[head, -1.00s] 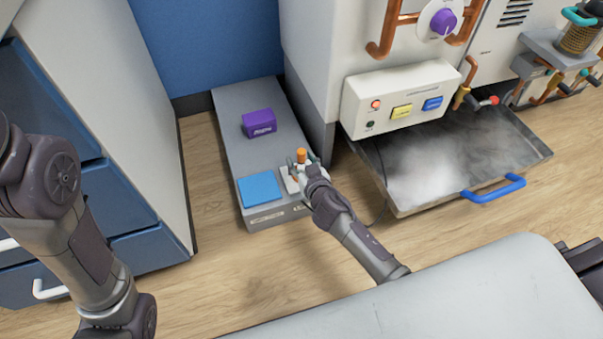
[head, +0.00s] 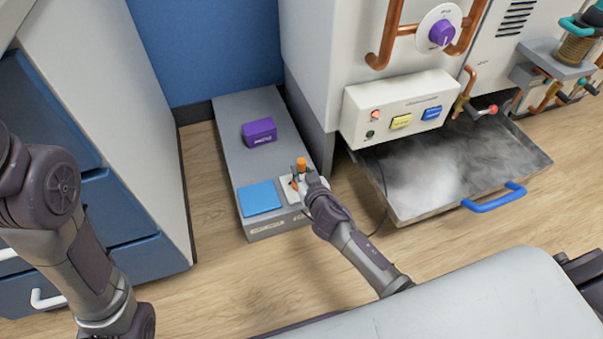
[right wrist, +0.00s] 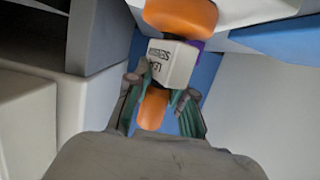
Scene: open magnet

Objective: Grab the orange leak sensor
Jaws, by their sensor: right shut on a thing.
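The leak sensor (head: 301,164) shows in the head view as a small upright orange-topped piece at the right front of a grey platform. In the right wrist view it has an orange cap, a white block with dark lettering (right wrist: 172,64) and an orange lower part. My right gripper (head: 299,182) is shut on it, with the green-padded fingers (right wrist: 157,105) on either side of the lower part. The fingers hide some of the sensor. I cannot tell whether its base touches the white pad (head: 287,189) below. My left gripper is out of view.
The grey platform (head: 238,165) also holds a purple box (head: 259,132) and a blue square (head: 259,198). To the right, a steaming metal tray (head: 400,212) with a blue handle juts out. A cabinet with blue drawers (head: 120,205) stands left. A thin cable runs near my right arm.

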